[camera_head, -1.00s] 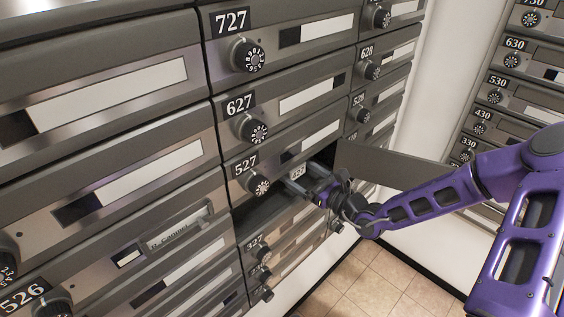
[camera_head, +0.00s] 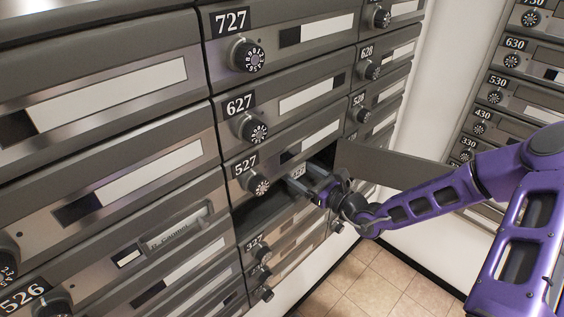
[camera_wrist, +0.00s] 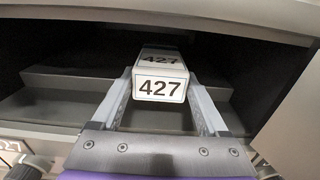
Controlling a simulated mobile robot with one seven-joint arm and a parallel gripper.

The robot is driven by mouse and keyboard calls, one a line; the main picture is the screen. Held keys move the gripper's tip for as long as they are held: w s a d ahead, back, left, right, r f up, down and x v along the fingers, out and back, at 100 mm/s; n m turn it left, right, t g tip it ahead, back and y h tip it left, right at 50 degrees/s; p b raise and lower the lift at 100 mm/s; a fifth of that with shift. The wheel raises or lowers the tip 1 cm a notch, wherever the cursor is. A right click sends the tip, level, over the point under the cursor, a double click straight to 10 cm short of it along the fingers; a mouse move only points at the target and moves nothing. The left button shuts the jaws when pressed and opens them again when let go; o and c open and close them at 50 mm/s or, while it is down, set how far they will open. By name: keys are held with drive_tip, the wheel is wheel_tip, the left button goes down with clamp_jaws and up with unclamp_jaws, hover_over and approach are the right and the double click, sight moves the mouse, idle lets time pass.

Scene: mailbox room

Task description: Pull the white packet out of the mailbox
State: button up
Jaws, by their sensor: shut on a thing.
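The white packet (camera_wrist: 160,85) is a small box marked 427 on its near face and top in the wrist view. It sits inside the dark open mailbox (camera_wrist: 65,85). In the head view the packet (camera_head: 298,171) shows only partly at the opening below door 527. My gripper (camera_head: 303,185) reaches into the mouth of the mailbox. Its two fingers stand on either side of the packet in the wrist view, and it is shut on the packet. The rear of the packet lies in shadow.
The mailbox's open door (camera_head: 385,165) stands out to the right, beside and behind my arm. Closed mailboxes with dials, such as 527 (camera_head: 257,185) and 627 (camera_head: 252,130), surround the opening. The tiled floor (camera_head: 375,290) below is clear.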

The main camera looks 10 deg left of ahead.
drive_tip(key=shift+r+p, duration=0.35)
drive_tip(key=shift+p, duration=0.15)
drive_tip(key=v, duration=1.5)
